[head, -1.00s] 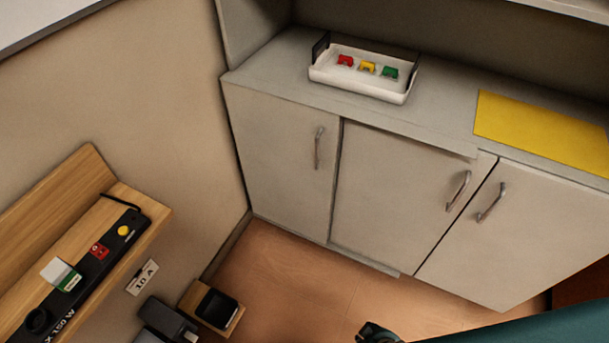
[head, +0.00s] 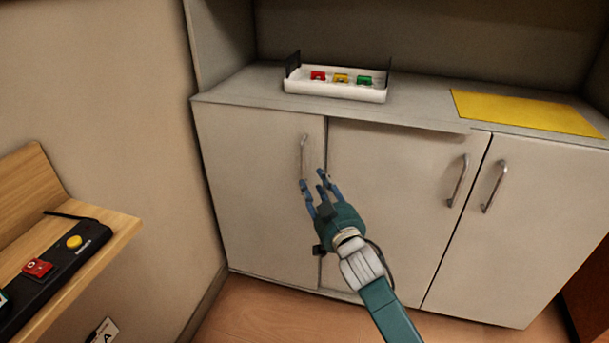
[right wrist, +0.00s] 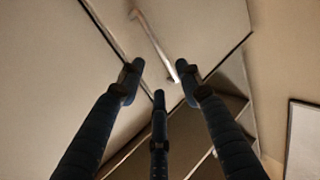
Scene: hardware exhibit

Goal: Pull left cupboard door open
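The left cupboard door (head: 250,185) is pale and looks shut, with a dark seam along its right edge. Its vertical metal handle (head: 303,153) is near that edge, high on the door. My right gripper (head: 313,179) is in front of the door with its fingers spread, just below and at the lower end of the handle. In the right wrist view the handle (right wrist: 154,44) lies beyond the fingertips of the open, empty gripper (right wrist: 159,80). I cannot tell whether a fingertip touches it. My left gripper is not in view.
Middle door (head: 390,200) and right door (head: 540,230) also look shut. A white tray (head: 335,93) with coloured pieces and a yellow sheet (head: 525,112) lie on the cupboard top. A wooden shelf (head: 115,225) juts from the left wall. Floor (head: 265,315) before the cupboard looks clear.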

